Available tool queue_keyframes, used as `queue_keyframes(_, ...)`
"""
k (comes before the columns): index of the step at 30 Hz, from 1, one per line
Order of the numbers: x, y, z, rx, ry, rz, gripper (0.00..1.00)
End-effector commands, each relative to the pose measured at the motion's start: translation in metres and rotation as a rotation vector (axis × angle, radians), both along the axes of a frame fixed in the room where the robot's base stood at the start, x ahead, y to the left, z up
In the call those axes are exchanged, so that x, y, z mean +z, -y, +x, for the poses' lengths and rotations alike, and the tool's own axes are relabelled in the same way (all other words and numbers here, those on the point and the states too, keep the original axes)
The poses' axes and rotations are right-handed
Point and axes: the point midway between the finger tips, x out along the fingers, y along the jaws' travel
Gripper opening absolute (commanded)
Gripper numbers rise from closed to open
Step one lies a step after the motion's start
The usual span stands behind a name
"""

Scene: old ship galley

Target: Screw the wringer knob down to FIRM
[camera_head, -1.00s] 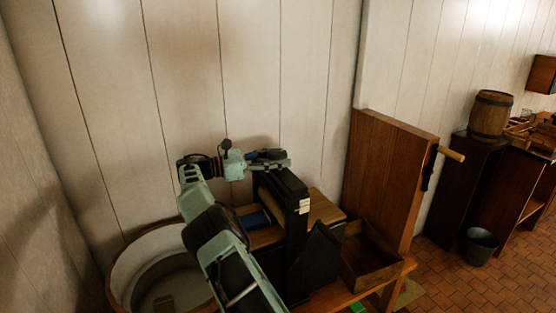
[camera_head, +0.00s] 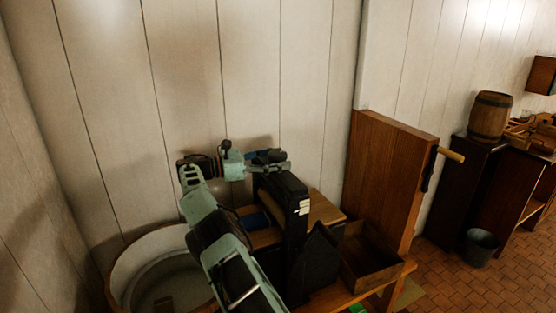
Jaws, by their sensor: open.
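The wringer's black frame (camera_head: 297,225) stands on the wooden bench, with pale marks on its upright face. My gripper (camera_head: 282,160) is at the top of this frame, at the end of my pale green arm. The jaws are open and lie over the frame's top. The wringer knob cannot be made out; the gripper and the dark frame top cover that spot. I cannot tell whether the jaws are around the knob or touch it. Part of a blue thing (camera_head: 251,217) shows behind my arm, left of the frame.
A round tub (camera_head: 128,272) stands at the left. A wooden tray (camera_head: 368,258) and a tall wooden panel (camera_head: 385,180) with a handle (camera_head: 451,154) stand to the right. A barrel (camera_head: 490,116) and a bucket (camera_head: 481,246) are farther off. The wall is close behind my gripper.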

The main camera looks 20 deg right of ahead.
Motion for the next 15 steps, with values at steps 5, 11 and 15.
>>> queue_keyframes(5,-0.0004,-0.0001,-0.0001,0.001,-0.001,0.001,0.63)
queue_keyframes(11,0.0005,-0.0002,-0.0002,0.013,-0.002,0.001,0.63)
queue_keyframes(15,0.0004,-0.0009,-0.0004,0.034,-0.002,0.002,0.63)
